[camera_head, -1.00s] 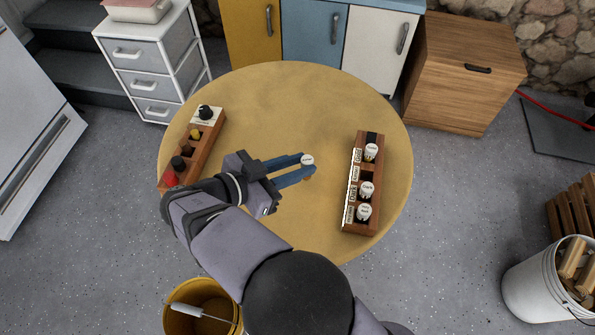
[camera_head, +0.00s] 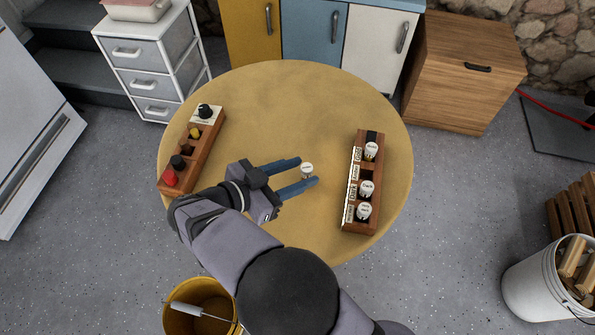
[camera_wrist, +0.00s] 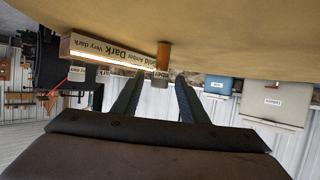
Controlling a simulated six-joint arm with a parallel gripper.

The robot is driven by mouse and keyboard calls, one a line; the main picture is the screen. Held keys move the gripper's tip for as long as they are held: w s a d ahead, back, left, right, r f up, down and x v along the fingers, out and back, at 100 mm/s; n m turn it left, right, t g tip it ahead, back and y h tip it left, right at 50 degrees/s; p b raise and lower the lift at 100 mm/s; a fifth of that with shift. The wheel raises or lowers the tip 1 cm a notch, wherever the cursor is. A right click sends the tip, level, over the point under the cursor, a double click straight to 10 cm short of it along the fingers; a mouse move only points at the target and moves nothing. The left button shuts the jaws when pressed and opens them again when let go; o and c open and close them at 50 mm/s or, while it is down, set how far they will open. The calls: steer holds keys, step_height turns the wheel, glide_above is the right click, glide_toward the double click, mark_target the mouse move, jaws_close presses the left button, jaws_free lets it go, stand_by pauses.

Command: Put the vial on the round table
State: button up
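The vial (camera_head: 306,170) has a white labelled cap and stands upright on the round table (camera_head: 290,105), near its middle. My gripper (camera_head: 307,172) is open, with its blue fingers apart and their tips on either side of the vial. In the upside-down wrist view, the amber vial (camera_wrist: 163,56) rests on the tabletop (camera_wrist: 200,25) beyond my fingertips (camera_wrist: 160,80), between their lines, with a gap to each finger. A wooden rack (camera_head: 349,224) to the right holds several labelled slots with white-capped vials; one slot between them looks empty. The rack also shows in the wrist view (camera_wrist: 85,48).
A second wooden rack (camera_head: 209,146) with black, yellow and red pieces lies at the table's left. The tabletop's back middle is clear. A yellow bucket (camera_head: 236,318) stands below the front edge. Cabinets (camera_head: 313,35) stand behind the table.

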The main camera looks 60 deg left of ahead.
steer(key=shift+r+p, duration=0.2)
steer(key=shift+p, duration=0.1)
steer(key=shift+b+v, duration=0.45)
steer(key=shift+v, duration=2.3)
